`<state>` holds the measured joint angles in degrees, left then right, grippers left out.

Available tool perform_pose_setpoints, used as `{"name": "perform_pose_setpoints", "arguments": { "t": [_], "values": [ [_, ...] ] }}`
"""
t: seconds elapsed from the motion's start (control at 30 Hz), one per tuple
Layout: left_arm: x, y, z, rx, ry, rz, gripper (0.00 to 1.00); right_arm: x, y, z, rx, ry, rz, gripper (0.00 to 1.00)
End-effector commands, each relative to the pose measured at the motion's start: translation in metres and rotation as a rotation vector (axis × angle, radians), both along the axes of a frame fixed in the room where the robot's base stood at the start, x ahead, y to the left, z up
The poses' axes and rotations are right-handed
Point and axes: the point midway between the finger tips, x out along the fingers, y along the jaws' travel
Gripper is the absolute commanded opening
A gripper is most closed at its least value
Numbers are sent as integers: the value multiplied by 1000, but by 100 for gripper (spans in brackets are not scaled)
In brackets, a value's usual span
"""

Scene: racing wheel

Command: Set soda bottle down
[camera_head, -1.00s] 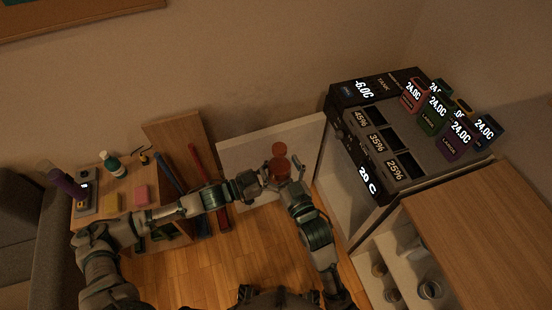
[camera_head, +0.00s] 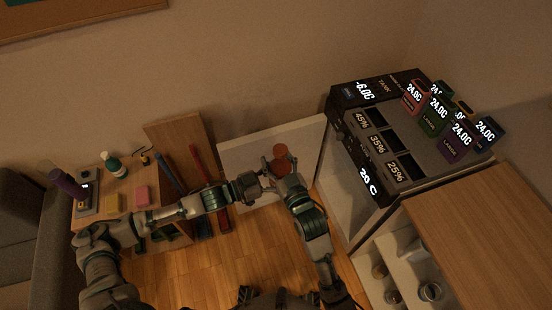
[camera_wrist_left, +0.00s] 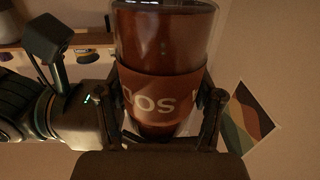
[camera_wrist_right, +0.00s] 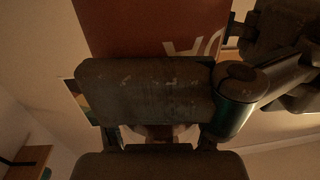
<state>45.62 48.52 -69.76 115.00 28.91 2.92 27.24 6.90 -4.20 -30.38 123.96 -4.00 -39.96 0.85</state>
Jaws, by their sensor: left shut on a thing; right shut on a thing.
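The soda bottle (camera_head: 280,152) is reddish brown and is held in front of me in the head view, between my two hands. My left gripper (camera_head: 264,181) is shut on it from the left. In the left wrist view the bottle (camera_wrist_left: 163,40) shows a brown label with pale letters, between the fingers of my left gripper (camera_wrist_left: 160,108). My right gripper (camera_head: 280,178) is at the bottle from the lower right and is shut on it. In the right wrist view a grey block hides much of the bottle (camera_wrist_right: 140,30), and the grip of my right gripper (camera_wrist_right: 160,135) is mostly hidden.
A white panel (camera_head: 240,155) stands open behind the bottle, beside a cabinet with lit displays (camera_head: 375,135). A low wooden shelf (camera_head: 126,182) with small items is at left. A wooden counter (camera_head: 490,225) is at right. Wooden floor (camera_head: 260,250) lies below.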

Motion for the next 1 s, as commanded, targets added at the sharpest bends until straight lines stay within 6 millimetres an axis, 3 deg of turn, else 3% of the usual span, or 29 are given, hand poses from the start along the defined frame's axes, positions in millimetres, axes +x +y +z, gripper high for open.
{"name": "perform_pose_setpoints", "arguments": {
  "t": [0.03,0.07,0.13,0.17,0.57,0.67,1.0],
  "values": [
    [0,-1,2,-2,-2,-1,12,-1,3,0,3,2,7,10],
    [0,-1,2,-2,-2,-1,74,-2,3,1,4,-1,7,10],
    [0,-1,2,-2,-2,-1,92,-1,3,1,4,-1,6,9],
    [0,-1,1,-1,-2,-1,96,-1,2,1,4,-1,6,1],
    [-1,4,0,1,0,1,96,-1,2,1,3,-2,4,0],
    [-7,16,-1,2,1,2,96,-1,2,1,2,-2,4,0],
    [-39,82,-2,2,2,3,96,-1,2,1,2,-2,3,0]
  ]
}}
